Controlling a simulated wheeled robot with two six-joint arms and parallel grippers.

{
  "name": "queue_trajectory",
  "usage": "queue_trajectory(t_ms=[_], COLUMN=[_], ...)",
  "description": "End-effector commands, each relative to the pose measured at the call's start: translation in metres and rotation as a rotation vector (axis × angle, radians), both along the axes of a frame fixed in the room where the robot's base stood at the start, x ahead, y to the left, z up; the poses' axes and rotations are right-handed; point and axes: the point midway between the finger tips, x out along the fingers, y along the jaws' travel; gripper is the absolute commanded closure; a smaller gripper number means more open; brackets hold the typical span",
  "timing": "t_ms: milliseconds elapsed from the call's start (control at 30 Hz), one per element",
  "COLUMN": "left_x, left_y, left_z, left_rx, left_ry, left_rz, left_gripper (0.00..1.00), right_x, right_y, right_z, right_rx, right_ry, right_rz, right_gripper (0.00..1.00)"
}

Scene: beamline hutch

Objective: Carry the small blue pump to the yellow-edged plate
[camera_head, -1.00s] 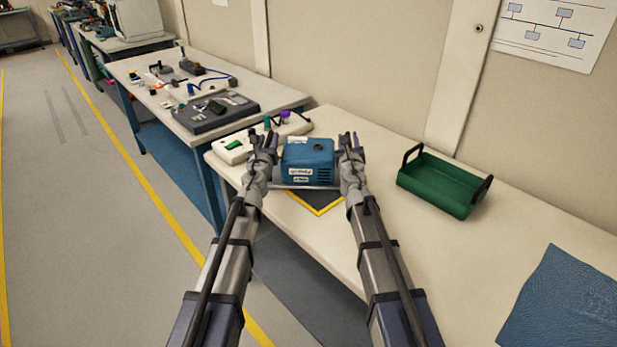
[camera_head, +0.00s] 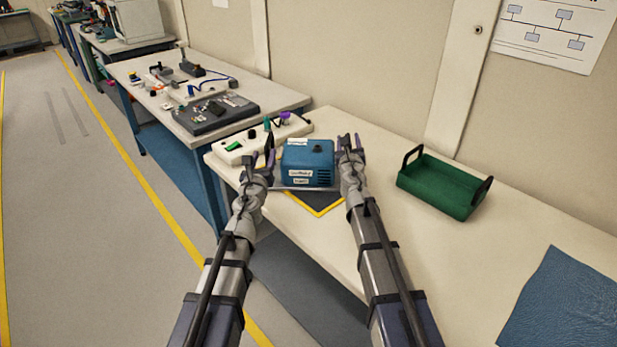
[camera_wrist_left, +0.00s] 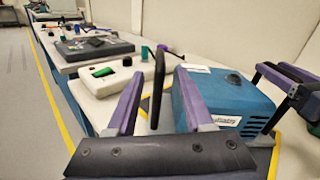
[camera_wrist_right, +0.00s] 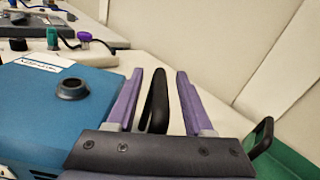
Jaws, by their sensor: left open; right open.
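The small blue pump (camera_head: 307,163) stands upright on the dark yellow-edged plate (camera_head: 318,201) on the near bench. The left wrist view also shows the pump (camera_wrist_left: 215,100). My right gripper (camera_head: 351,150) is open, close beside the pump's right side; contact is unclear. In the right wrist view the pump (camera_wrist_right: 60,105) lies left of the fingers.
A green tray with black handles (camera_head: 440,186) stands to the right. A white control box (camera_head: 240,148) with a green switch lies behind my left gripper. A blue cloth (camera_head: 562,305) lies at front right. The bench between tray and cloth is clear.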

Motion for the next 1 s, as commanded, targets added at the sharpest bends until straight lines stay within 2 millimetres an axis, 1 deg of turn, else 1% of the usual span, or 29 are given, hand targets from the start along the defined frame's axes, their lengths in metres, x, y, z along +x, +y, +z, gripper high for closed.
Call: queue_trajectory(t_ms=[33,100,200,400,567,667,767,1000], left_x=[-0.015,-0.025,-0.032,-0.032,-0.032,-0.032,-0.032,-0.032], left_y=[0.001,0.002,0.002,0.002,0.002,0.002,0.002,0.002], left_z=[0.0,0.0,0.0,0.0,0.0,0.0,0.0,0.0], left_rx=[0.0,0.0,0.0,0.0,0.0,0.0,0.0,0.0], left_ry=[0.0,0.0,0.0,0.0,0.0,0.0,0.0,0.0], left_rz=[0.0,0.0,0.0,0.0,0.0,0.0,0.0,0.0], left_gripper=[0.48,0.48,0.48,0.48,0.48,0.48,0.48,0.48], right_x=[0.0,0.0,0.0,-0.001,-0.012,-0.025,-0.042,-0.092], right_y=[0.0,0.0,0.0,0.0,0.001,0.001,0.002,0.005], right_z=[0.0,0.0,0.0,0.0,0.0,0.0,0.0,0.0], right_rx=[0.0,0.0,0.0,0.0,0.0,0.0,0.0,0.0], right_ry=[0.0,0.0,0.0,0.0,0.0,0.0,0.0,0.0], right_rz=[0.0,0.0,0.0,0.0,0.0,0.0,0.0,0.001], right_gripper=[0.48,0.48,0.48,0.48,0.48,0.48,0.48,0.48])
